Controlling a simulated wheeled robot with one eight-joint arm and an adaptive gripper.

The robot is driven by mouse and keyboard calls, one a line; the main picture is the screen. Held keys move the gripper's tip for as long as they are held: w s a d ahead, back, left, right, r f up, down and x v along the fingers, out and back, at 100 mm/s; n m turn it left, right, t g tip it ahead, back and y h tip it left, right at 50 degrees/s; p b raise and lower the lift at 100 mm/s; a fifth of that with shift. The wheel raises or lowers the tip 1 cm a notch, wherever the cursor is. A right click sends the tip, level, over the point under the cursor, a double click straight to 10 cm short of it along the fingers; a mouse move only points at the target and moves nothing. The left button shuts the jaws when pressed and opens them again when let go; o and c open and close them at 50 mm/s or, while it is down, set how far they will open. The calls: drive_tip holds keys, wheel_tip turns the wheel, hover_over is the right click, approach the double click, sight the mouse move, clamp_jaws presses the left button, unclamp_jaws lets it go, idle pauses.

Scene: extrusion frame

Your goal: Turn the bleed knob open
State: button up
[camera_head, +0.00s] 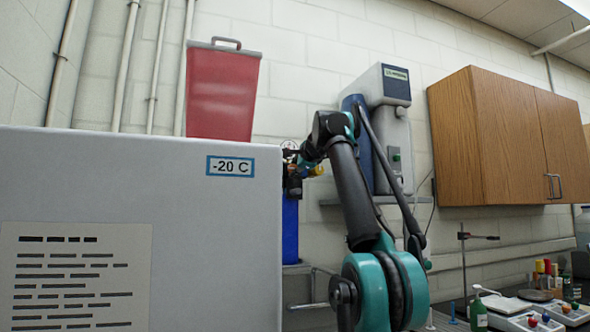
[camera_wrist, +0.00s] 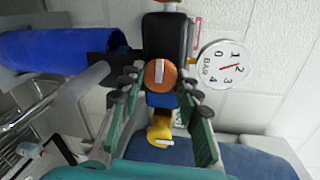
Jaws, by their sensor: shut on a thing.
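A round orange knob (camera_wrist: 159,75) with a white pointer mark sits on a dark valve body (camera_wrist: 165,38) in the wrist view. The pointer runs along the picture's up-down direction. My gripper (camera_wrist: 159,84) has its green fingers on either side of the orange knob and is shut on it. A yellow knob (camera_wrist: 160,131) with a slanted white mark lies between the fingers, nearer the palm in the picture. No label shows which is the bleed knob. In the head view my gripper (camera_head: 304,166) is small and partly hidden; the yellow knob (camera_head: 317,171) shows beside it.
A round BAR gauge (camera_wrist: 224,66) with a red needle adjoins the valve. A large -20 C box (camera_head: 200,240) stands close on the left. A wooden cabinet (camera_head: 500,140) and a cluttered bench (camera_head: 500,305) are at right.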

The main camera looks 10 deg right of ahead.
drive_tip(key=shift+n, duration=0.3)
idle(0.4)
drive_tip(key=o, duration=1.2)
drive_tip(key=shift+c, duration=0.2)
drive_tip(key=v, duration=1.2)
drive_tip(key=shift+a, duration=0.15)
drive_tip(key=shift+s+f, duration=0.1)
